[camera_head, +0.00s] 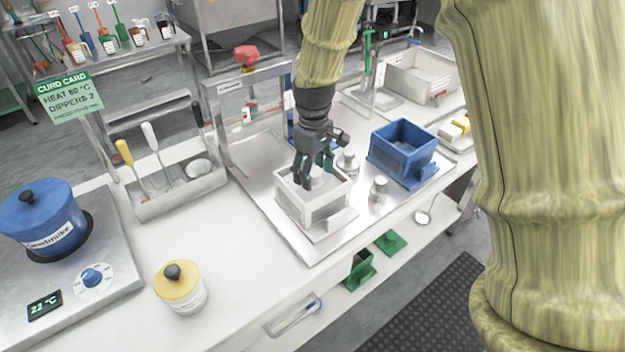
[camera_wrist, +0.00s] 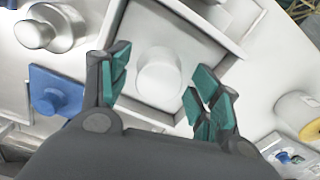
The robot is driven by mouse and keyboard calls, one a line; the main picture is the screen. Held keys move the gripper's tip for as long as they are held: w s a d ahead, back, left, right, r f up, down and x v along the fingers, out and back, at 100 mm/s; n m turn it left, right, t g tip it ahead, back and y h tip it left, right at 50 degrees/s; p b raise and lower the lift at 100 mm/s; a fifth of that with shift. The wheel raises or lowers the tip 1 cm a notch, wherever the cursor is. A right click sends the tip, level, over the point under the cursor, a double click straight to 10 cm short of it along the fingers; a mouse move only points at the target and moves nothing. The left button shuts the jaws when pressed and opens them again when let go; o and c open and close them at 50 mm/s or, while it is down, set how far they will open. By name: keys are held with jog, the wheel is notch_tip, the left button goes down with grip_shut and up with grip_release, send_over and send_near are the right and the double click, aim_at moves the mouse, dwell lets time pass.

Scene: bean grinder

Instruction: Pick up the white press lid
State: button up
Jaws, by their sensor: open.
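The white press lid (camera_wrist: 158,76) shows in the wrist view as a square plate with a round white knob. In the head view its knob (camera_head: 317,183) shows inside the white mould box (camera_head: 313,208), partly hidden by my fingers. My gripper (camera_head: 314,176) is over the box with its fingers pointing down. In the wrist view my gripper (camera_wrist: 158,82) is open, with a green-padded finger on each side of the knob. Gaps show between the pads and the knob.
A blue mould box (camera_head: 403,150) stands to the right on the metal tray. Metal weights (camera_head: 379,189) stand between the boxes. A press frame (camera_head: 217,118) rises behind on the left. A yellow-lidded jar (camera_head: 181,288) and a blue pot (camera_head: 42,216) are farther left.

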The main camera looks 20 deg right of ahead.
jog(key=shift+f, duration=0.7)
jog(key=c, duration=1.2)
